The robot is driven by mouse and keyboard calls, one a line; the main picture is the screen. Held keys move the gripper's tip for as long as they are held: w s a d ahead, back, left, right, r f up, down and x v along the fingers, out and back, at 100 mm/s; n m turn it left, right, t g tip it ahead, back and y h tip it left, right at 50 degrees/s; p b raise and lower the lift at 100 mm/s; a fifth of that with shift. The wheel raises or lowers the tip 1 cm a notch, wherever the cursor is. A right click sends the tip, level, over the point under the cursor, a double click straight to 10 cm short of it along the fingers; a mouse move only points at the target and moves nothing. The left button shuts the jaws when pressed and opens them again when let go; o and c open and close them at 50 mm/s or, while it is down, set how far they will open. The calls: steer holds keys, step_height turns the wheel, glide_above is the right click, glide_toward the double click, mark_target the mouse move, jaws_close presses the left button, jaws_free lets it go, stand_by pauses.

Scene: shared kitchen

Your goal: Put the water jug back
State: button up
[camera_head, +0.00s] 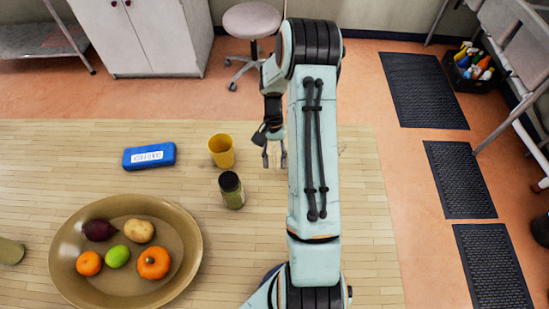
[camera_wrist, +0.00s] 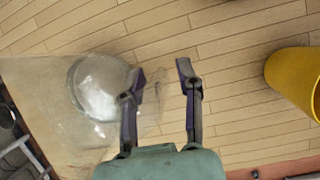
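A clear, see-through vessel that looks like the water jug (camera_wrist: 45,85) fills the left of the wrist view, with a round pale end. I cannot tell whether it stands or lies. In the head view I cannot make it out; my arm hides part of the table there. In the head view my gripper (camera_head: 274,158) is over the table, right of the yellow cup (camera_head: 221,151).
The yellow cup also shows at the right of the wrist view (camera_wrist: 296,80). A dark-lidded jar (camera_head: 231,190), a blue box (camera_head: 149,156) and a large oval bowl (camera_head: 187,262) of produce share the wooden table (camera_head: 60,150). The table's right strip looks clear.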

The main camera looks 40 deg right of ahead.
steer(key=v, duration=1.2)
steer(key=s+a+r+n+t+h, duration=0.1)
steer(key=s+a+r+n, duration=0.1)
steer(key=a+r, duration=0.3)
steer(key=s+a+r+n+h, duration=0.1)
steer(key=s+a+r+n, duration=0.2)
steer(key=a, duration=0.4)
steer(key=s+a+n+t, duration=0.2)
steer(key=s+a+n, duration=0.4)
steer(key=s+a, duration=0.5)
steer(key=shift+s+a+r, duration=0.2)
steer(key=shift+s+r, duration=0.15)
steer(key=shift+s, duration=0.4)
